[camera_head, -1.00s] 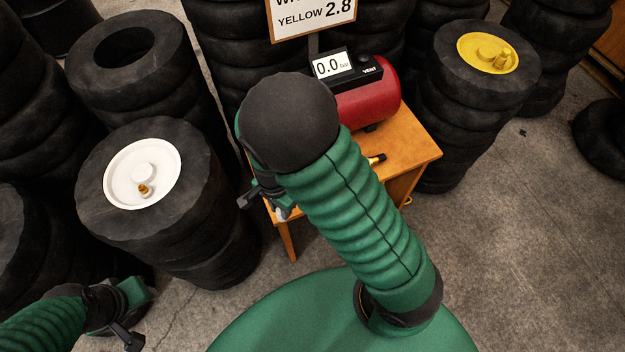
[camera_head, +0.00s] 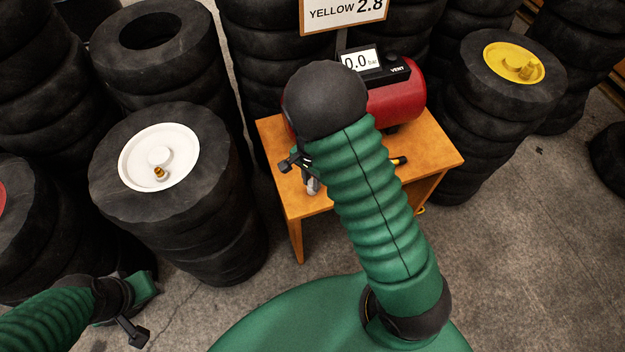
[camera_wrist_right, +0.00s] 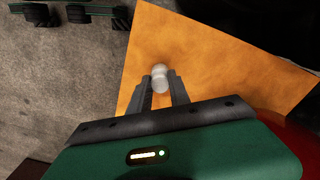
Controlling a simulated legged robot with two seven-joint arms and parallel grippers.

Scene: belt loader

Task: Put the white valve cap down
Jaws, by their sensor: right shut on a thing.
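The white valve cap (camera_wrist_right: 160,80) sits between the fingertips of my right gripper (camera_wrist_right: 160,84) in the right wrist view, with the orange wooden table top (camera_wrist_right: 220,60) behind it. The gripper is shut on the cap. Whether the cap touches the table is hard to tell. In the head view my right gripper (camera_head: 303,168) is over the left part of the table (camera_head: 435,150), largely hidden by my arm, and the cap is not clear there. My left gripper (camera_head: 140,308) is low at the left, away from the table; its jaws are unclear.
A white wheel (camera_head: 185,165) with a brass valve tops a tyre stack left of the table. A yellow wheel (camera_head: 500,52) tops a stack at the right. A red compressor (camera_head: 405,100) reading 0.0 bar stands at the table's back. Floor (camera_head: 530,260) is clear at front right.

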